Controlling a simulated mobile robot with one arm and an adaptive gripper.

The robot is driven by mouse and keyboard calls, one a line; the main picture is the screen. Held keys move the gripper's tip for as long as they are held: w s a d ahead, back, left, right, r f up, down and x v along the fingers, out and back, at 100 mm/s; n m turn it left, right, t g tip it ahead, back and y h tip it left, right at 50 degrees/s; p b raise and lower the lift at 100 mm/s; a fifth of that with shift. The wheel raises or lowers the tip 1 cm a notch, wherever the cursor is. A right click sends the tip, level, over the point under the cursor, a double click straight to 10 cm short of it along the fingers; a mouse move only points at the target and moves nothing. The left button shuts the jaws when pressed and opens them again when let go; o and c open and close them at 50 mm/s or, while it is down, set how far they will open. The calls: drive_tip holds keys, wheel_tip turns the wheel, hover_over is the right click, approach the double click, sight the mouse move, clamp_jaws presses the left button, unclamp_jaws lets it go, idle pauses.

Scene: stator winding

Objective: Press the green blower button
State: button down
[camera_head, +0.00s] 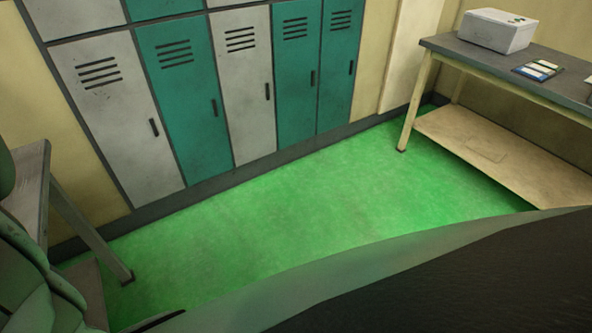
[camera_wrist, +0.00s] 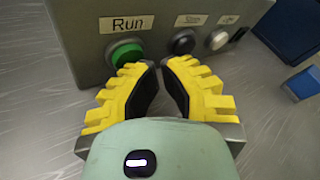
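In the wrist view, a green round button (camera_wrist: 126,53) sits on the front of a grey control box (camera_wrist: 85,45), under a label reading "Run". It is taken as the green button of the task; no "blower" label is readable. My gripper (camera_wrist: 159,66) has yellow ribbed fingers with dark inner pads. Its fingertips are drawn together with only a sliver between them, and nothing is held. The tips are just right of and below the green button in the picture. I cannot tell their distance from the panel. The gripper is not visible in the head view.
A black button (camera_wrist: 183,44) and a white button (camera_wrist: 217,39) are right of the green one. Blue objects (camera_wrist: 300,84) lie at the right. The head view shows lockers (camera_head: 250,85), a workbench (camera_head: 450,45) with a white box (camera_head: 498,30), and clear green floor (camera_head: 290,215).

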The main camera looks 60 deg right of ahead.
drive_tip(key=shift+w+a, duration=0.15)
drive_tip(key=shift+w, duration=0.1)
idle(0.3)
idle(0.4)
drive_tip(key=shift+s+d+b, duration=0.35)
drive_tip(key=shift+d+b, duration=0.1)
drive_tip(key=shift+d, duration=0.2)
drive_tip(key=shift+s+d+f+b, duration=0.1)
drive_tip(key=shift+s+d+b, duration=0.25)
drive_tip(key=shift+d, duration=0.35)
drive_tip(key=shift+s+d+f+b, duration=0.1)
drive_tip(key=shift+s+d+b, duration=0.15)
drive_tip(key=shift+d, duration=0.45)
drive_tip(key=shift+s+d+r, duration=0.1)
drive_tip(key=shift+s+d, duration=0.15)
drive_tip(key=shift+d, duration=0.2)
drive_tip(key=shift+s+d+r, duration=0.1)
drive_tip(key=shift+s+d, duration=0.1)
drive_tip(key=shift+d, duration=0.25)
drive_tip(key=shift+w, duration=0.1)
